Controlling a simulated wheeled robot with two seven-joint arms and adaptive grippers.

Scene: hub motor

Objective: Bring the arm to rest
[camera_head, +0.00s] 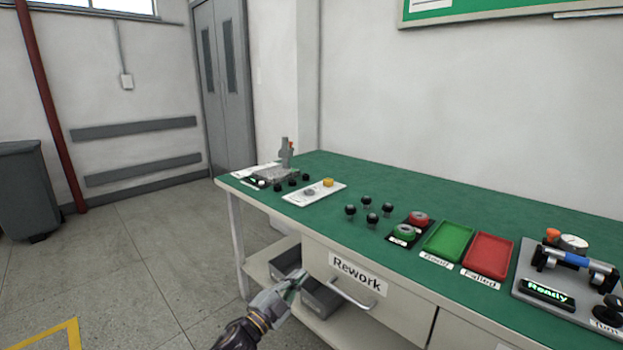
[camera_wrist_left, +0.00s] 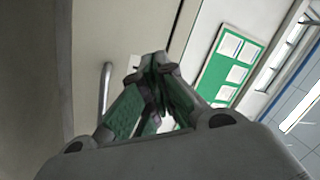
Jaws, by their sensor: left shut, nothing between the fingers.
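My left gripper (camera_head: 296,281) is low in the head view, in front of the workbench and below its top edge. It is shut and empty, its fingers near the drawer labelled Rework (camera_head: 400,308). In the left wrist view my left gripper (camera_wrist_left: 157,62) has its fingertips together, with nothing between them. The drawer handle (camera_head: 350,294) is just right of the fingers in the head view; it also shows in the wrist view (camera_wrist_left: 105,90). I cannot tell whether the gripper touches the drawer front. My right gripper is not in either view.
The green bench top (camera_head: 330,170) carries several black knobs, a green tray (camera_head: 448,241), a red tray (camera_head: 488,255) and a test fixture (camera_head: 560,285) reading Ready. Grey bins (camera_head: 320,299) sit on the shelf below. The floor (camera_head: 130,265) left of the bench is clear.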

